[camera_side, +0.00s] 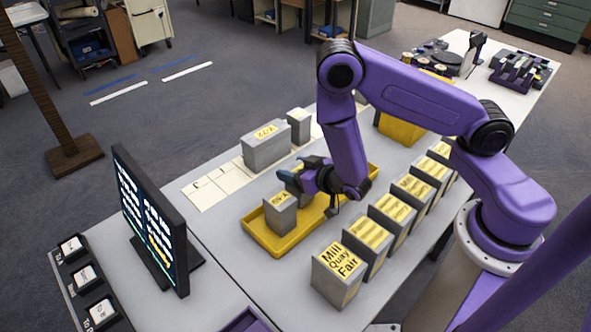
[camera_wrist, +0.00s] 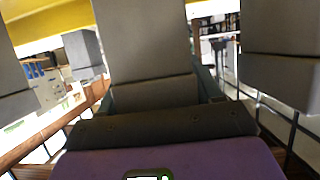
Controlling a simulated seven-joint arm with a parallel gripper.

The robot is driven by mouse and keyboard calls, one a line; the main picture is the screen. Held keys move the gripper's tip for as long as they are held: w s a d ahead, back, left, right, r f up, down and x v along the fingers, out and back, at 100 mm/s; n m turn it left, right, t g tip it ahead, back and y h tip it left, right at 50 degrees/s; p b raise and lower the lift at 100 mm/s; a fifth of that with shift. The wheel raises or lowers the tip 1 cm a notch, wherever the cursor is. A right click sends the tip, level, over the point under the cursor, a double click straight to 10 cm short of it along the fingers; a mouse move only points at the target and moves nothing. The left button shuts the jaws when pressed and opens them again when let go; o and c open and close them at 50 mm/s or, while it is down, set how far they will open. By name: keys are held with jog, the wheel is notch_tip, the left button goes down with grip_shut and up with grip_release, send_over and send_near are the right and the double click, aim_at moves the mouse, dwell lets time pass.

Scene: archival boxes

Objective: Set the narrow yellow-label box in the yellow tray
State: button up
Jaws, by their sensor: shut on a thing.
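The yellow tray (camera_side: 308,224) lies on the light table in the side view. One grey box with a yellow label (camera_side: 280,213) stands upright in its near left part. My gripper (camera_side: 297,178), with dark blue-grey fingers, is over the tray behind that box. It is shut on a grey box (camera_wrist: 145,45), which fills the middle of the wrist view between the fingers. In the side view this held box is mostly hidden by the gripper and the front box. I cannot see its label or whether its base touches the tray. The tray's yellow also shows in the wrist view (camera_wrist: 50,18).
A row of yellow-labelled boxes (camera_side: 369,238) stands right of the tray. Two grey boxes (camera_side: 266,147) (camera_side: 299,126) stand behind it, near pale cards (camera_side: 212,187). A yellow bin (camera_side: 398,128) is at the back. A black monitor (camera_side: 150,220) stands at left.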

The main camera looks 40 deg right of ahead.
jog(key=shift+f, duration=0.25)
jog(key=o, duration=1.2)
jog(key=shift+r, duration=0.1)
jog(key=s+r, duration=0.1)
jog(key=r, duration=0.1)
jog(key=s+r, duration=0.3)
jog(key=r, duration=0.1)
jog(key=shift+s, duration=0.3)
jog(key=shift+r, duration=1.45)
jog(key=shift+a, duration=0.1)
